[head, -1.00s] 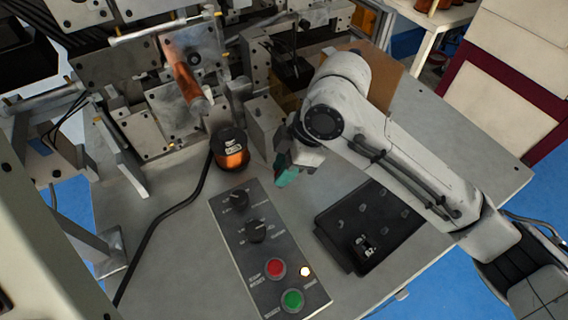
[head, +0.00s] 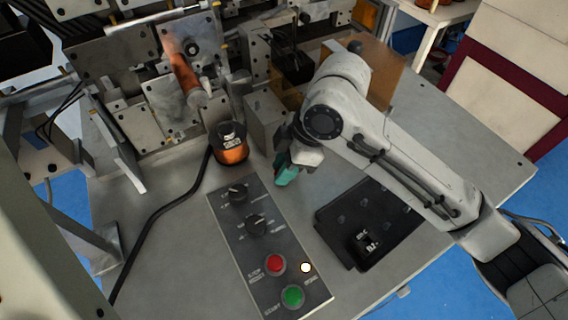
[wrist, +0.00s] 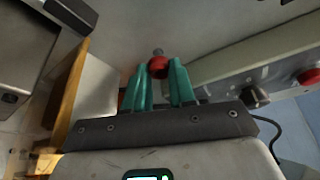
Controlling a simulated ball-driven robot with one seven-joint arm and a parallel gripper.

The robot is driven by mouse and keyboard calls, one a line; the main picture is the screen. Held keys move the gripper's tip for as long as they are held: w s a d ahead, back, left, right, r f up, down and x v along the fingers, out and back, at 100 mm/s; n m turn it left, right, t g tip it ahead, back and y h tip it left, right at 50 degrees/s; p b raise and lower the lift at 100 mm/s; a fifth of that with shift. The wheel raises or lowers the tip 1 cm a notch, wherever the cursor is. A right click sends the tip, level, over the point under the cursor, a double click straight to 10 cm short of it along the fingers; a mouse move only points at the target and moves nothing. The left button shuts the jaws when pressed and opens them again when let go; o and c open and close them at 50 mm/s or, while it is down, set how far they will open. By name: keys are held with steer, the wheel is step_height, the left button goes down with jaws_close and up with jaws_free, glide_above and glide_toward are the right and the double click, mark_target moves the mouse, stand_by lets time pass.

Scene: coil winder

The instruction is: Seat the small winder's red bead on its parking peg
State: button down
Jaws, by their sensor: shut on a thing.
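My gripper (head: 287,175) has teal fingers and hangs over the table right of the small orange-and-black motor, above the control panel's far end. In the wrist view the fingers (wrist: 160,77) are closed around a small red bead (wrist: 157,67), held near their tips. A short grey peg-like piece (wrist: 158,51) shows just beyond the bead; I cannot tell whether it touches the bead or stands apart. The bead is hidden in the head view.
The control panel (head: 232,212) has dark knobs, a red button (head: 275,262) and a green button (head: 293,296). A black plate (head: 338,228) with a small black piece lies to the right. The orange-and-black motor (head: 233,150) and its cable are to the left. The winder frame (head: 190,45) stands behind.

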steer(key=shift+f+b, duration=0.4)
steer(key=shift+f, duration=0.35)
steer(key=c, duration=0.9)
jaws_free()
steer(key=shift+o, duration=0.2)
steer(key=shift+r, duration=0.1)
steer(key=v, duration=1)
steer(key=shift+r, duration=0.3)
steer(key=shift+w+d, duration=0.1)
